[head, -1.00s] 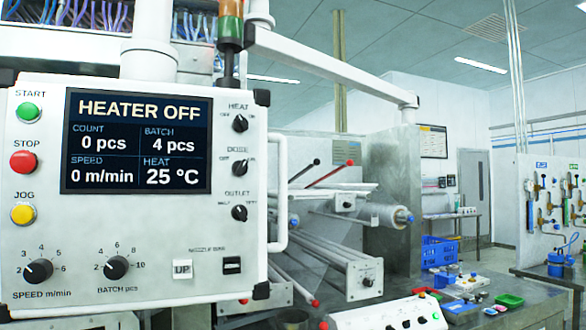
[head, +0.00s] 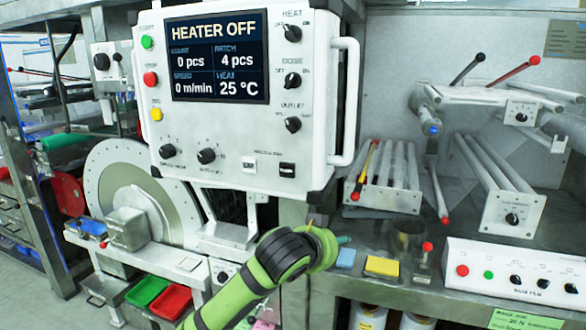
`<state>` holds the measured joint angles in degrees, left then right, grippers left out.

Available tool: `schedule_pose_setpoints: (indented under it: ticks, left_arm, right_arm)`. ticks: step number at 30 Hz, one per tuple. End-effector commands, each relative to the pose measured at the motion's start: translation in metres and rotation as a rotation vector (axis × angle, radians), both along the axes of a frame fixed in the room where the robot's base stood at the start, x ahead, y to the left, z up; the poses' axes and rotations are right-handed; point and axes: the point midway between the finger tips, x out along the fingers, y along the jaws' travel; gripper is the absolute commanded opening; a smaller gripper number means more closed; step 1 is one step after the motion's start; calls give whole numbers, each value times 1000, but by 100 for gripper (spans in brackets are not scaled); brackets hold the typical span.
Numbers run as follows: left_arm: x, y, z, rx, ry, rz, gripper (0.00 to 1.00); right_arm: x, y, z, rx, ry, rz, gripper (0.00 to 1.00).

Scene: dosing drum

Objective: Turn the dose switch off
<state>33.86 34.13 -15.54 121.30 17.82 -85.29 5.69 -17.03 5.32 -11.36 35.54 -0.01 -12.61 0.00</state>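The dose switch (head: 292,81) is a small black rotary knob on the right side of the white control panel (head: 325,110). It sits under the word DOSE, between the heat knob (head: 293,39) and the outlet knob (head: 293,124). Its pointer seems to lean to the upper right, toward ON, but it is small. The panel's screen (head: 217,56) reads HEATER OFF, 0 pcs, 4 pcs, 0 m/min and 25 °C. A green and black arm of mine rises from the bottom, below the panel and apart from the switch. No gripper fingers can be made out.
A white handle (head: 347,103) runs down the panel's right edge. A grey drum (head: 130,190) stands at the left, with a green tray (head: 146,291) and a red tray (head: 173,300) below. Rollers (head: 388,175) and a white button box (head: 515,278) are at the right.

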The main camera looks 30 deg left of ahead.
Motion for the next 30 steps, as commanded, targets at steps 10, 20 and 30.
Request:
schedule_pose_setpoints:
  ticks: [10, 20, 30]
  left_arm:
    - [-45, 34, 229, 141, -323, 60, 53]
    - [-81, 67, 326, 153, -476, 138, 53]
    - [-39, 79, 332, 152, -477, 140, 53]
  right_arm:
    - [-5, 20, 11, 25, 7, -2, 40]
    - [-4, 12, 12, 15, 5, 0, 40]
    - [-3, 8, 36, 10, 4, -4, 40]
